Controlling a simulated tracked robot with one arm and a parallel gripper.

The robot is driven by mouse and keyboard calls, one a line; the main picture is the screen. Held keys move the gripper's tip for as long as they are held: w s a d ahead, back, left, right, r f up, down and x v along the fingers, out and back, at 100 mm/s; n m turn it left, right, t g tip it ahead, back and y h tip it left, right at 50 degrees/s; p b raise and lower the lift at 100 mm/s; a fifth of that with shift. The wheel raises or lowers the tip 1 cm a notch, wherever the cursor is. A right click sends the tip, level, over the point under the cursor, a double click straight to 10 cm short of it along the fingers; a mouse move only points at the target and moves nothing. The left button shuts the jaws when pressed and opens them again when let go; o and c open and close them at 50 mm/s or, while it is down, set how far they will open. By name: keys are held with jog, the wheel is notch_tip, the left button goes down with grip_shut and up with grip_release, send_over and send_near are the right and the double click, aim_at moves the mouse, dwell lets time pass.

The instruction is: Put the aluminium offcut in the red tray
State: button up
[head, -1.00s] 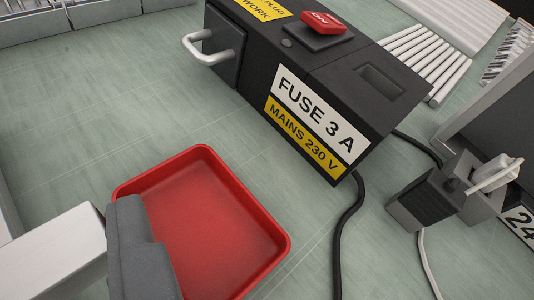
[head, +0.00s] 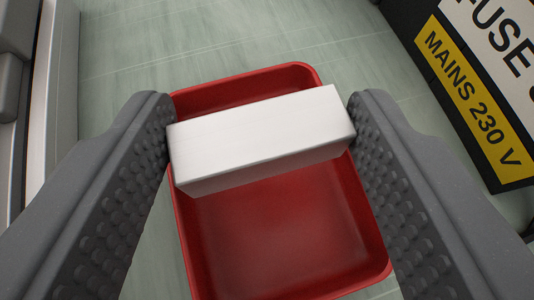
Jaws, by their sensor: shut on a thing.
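The aluminium offcut (head: 262,138) is a pale, whitish rectangular block in the middle of the head view. My gripper (head: 262,135) has one textured grey finger at each end of the block and is shut on it, lengthwise between the fingers. The red tray (head: 285,235) lies on the bench below, and the block shows over its far half. The block hides part of the tray's floor and rims. The height of the block above the tray floor is hard to tell.
A black box with a yellow "MAINS 230 V" label (head: 470,95) stands at the upper right, close to the right finger. A pale metallic edge with grey parts (head: 52,110) runs along the left. The green bench top (head: 230,40) beyond the tray is bare.

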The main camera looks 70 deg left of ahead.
jog(key=shift+f+b, duration=0.55)
jog(key=shift+b, duration=0.6)
jog(key=o, duration=0.9)
jog(key=shift+o, duration=0.2)
jog(key=shift+r, duration=0.15)
jog(key=r+p, duration=0.1)
jog(key=p, duration=0.1)
jog(key=shift+r+p, duration=0.15)
jog(key=shift+p, duration=0.2)
jog(key=v, duration=1.2)
jog(key=shift+f, duration=0.25)
jog(key=shift+w, duration=0.1)
